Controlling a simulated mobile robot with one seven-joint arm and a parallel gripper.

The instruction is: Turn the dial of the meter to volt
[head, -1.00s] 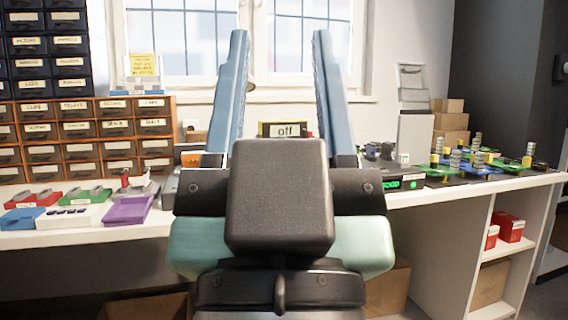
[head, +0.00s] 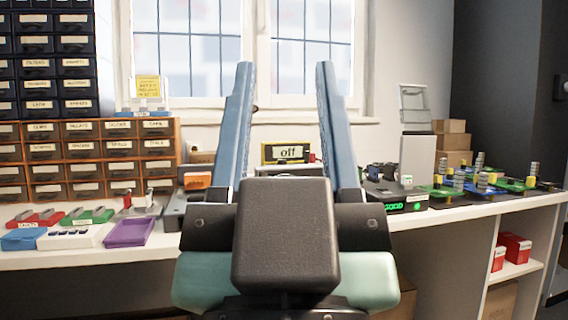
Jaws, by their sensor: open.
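The meter shows a yellow-framed display (head: 287,152) that reads "off". It stands on the bench straight ahead, between the two fingers of my gripper (head: 285,80) in the head view. The lower part of the meter is mostly hidden behind my gripper's body, and I cannot see its dial. My gripper is open and empty, with its two long blue fingers pointing up and forward, wide apart. I cannot tell how far the fingertips are from the meter.
Left on the bench (head: 60,261) are a purple tray (head: 130,232), a blue bin (head: 24,239) and drawer cabinets (head: 90,160). Right are a device with a green display (head: 404,206), a grey upright box (head: 416,165) and several green and blue circuit boards (head: 480,185).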

